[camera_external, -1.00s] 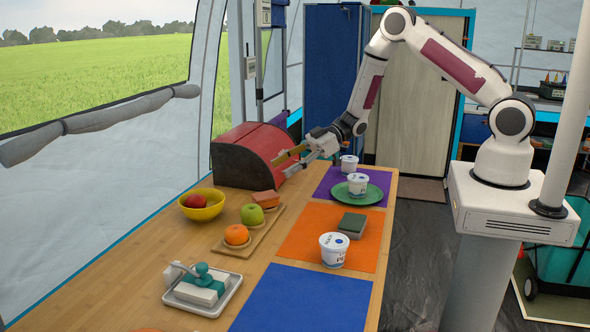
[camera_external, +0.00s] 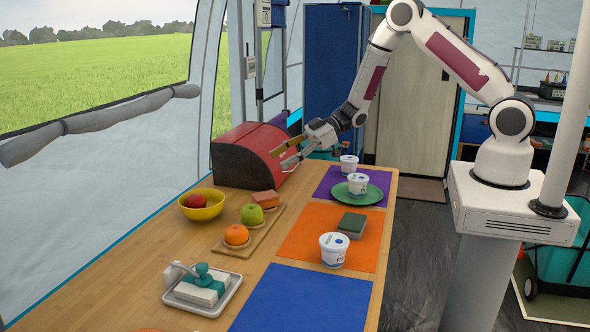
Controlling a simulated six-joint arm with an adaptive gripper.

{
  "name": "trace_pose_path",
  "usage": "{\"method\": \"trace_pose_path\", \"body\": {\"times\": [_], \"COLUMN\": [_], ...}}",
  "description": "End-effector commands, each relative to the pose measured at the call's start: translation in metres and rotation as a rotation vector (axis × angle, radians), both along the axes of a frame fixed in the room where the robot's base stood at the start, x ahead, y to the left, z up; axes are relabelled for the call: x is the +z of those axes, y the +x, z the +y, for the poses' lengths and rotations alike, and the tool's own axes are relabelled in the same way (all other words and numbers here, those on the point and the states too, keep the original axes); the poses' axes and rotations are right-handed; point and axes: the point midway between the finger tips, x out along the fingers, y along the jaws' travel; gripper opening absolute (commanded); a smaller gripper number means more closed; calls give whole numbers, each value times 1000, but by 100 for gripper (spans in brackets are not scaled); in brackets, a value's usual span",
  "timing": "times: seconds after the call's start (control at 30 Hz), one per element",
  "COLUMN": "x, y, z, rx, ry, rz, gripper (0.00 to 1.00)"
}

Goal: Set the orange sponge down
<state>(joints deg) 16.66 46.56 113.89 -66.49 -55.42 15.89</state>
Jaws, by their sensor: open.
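The orange sponge (camera_external: 265,198) lies at the far end of a narrow wooden board (camera_external: 239,250), behind a green apple (camera_external: 252,214) and an orange (camera_external: 237,235). My gripper (camera_external: 282,160) is open and empty. It is in the air above and behind the sponge, in front of the red bread box, and apart from the sponge. Its fingers point left.
A red bread box (camera_external: 262,146) stands close to my gripper. A yellow bowl (camera_external: 203,207) is left of the board. White tubs (camera_external: 333,250), a green plate (camera_external: 371,197) and a green sponge (camera_external: 351,225) are on the right. The blue mat (camera_external: 301,301) is clear.

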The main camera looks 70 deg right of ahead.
Motion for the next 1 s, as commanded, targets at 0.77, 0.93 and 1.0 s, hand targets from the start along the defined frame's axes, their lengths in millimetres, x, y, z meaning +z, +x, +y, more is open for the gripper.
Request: {"method": "trace_pose_path", "body": {"times": [0.77, 0.93, 1.0], "x": [144, 172, 182], "y": [-14, -36, -47], "z": [-70, -82, -85], "rx": [-394, -477, -509], "ry": [-307, -338, -347], "rz": [31, 59, 73], "gripper": [54, 54, 54]}}
